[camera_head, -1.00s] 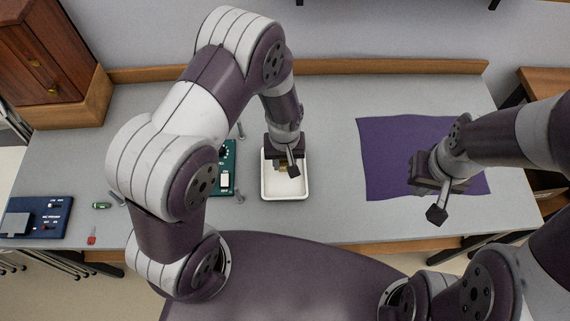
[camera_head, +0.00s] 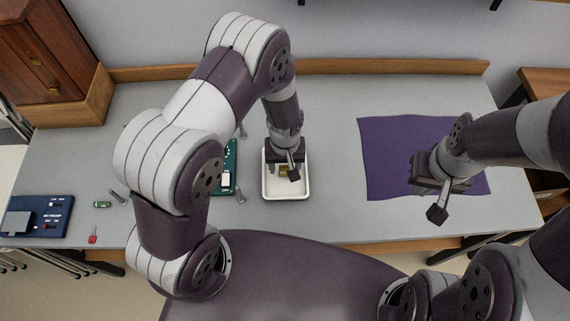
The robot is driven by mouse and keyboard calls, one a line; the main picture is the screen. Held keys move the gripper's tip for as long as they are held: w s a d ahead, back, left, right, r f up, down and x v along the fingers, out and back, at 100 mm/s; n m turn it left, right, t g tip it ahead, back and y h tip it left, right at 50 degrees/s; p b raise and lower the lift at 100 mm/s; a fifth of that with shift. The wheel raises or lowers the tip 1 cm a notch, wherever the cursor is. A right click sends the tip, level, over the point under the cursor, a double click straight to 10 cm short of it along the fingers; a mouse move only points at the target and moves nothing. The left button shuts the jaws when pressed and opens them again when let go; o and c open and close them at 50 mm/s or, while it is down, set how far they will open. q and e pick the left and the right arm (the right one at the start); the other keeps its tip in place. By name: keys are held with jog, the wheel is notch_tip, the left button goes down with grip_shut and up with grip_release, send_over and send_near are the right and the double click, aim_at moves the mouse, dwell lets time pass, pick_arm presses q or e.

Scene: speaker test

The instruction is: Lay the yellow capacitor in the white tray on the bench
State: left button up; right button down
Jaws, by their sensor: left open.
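The white tray (camera_head: 286,195) stands on the bench (camera_head: 330,215) near the middle. The yellow capacitor (camera_head: 284,171) shows as a small yellowish piece inside the tray, partly hidden by my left gripper. My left gripper (camera_head: 284,172) is open, pointing down over the tray, with its fingers around or just above the capacitor; I cannot tell whether they touch it. My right gripper (camera_head: 437,205) hangs over the purple cloth (camera_head: 385,145) at the right, and its fingertips are not clear enough to show its opening.
A green board (camera_head: 230,165) with a white part lies just left of the tray. A dark blue board (camera_head: 40,217), a small green part (camera_head: 102,205) and a red part (camera_head: 92,234) lie at the left. A wooden cabinet (camera_head: 45,50) stands at the back left. The bench between tray and cloth is clear.

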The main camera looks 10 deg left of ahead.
aim_at(284, 169)
pick_arm(q)
notch_tip(284, 169, up, 11)
jog(key=s+a+r+m+t, duration=0.1)
jog(key=s+a+r+m, duration=0.2)
jog(key=s+a+r, duration=0.4)
jog(key=shift+s+a+r, duration=0.2)
jog(key=shift+s+r, duration=0.45)
jog(key=shift+r, duration=0.25)
